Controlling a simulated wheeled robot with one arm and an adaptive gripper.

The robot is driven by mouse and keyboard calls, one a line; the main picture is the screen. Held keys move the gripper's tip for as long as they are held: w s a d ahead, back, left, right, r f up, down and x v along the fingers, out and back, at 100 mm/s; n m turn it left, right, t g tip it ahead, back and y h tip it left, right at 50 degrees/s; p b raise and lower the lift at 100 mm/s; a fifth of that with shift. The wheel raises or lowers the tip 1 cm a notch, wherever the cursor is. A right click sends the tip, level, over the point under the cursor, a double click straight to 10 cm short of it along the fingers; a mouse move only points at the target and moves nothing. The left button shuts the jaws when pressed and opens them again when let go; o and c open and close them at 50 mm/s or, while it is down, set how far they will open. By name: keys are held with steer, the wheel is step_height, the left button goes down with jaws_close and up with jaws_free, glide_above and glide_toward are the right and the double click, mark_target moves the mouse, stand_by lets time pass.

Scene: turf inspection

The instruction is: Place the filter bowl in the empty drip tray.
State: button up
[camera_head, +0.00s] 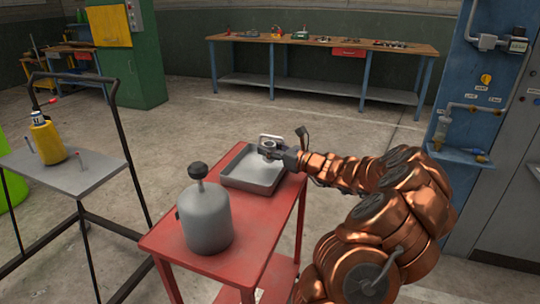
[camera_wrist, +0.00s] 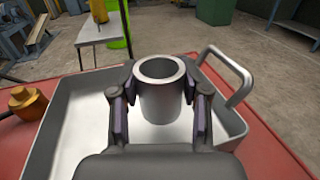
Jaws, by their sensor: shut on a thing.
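The filter bowl (camera_wrist: 160,98) is a silver metal cup with an open round top. It stands upright between the fingers of my gripper (camera_wrist: 160,100), which is shut on it.
A grey tank with a dark knob (camera_head: 206,220) stands on the near part of the red table (camera_head: 160,238). A brass fitting (camera_wrist: 27,102) lies left of the tray. A grey stand (camera_head: 85,180) with a yellow container (camera_head: 48,142) is at the left.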

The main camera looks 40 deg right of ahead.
steer(key=shift+f, duration=1.05)
steer(key=shift+f, duration=0.1)
steer(key=o, duration=1.3)
steer(key=shift+o, duration=0.2)
steer(key=v, duration=1.2)
steer(key=shift+s, duration=0.1)
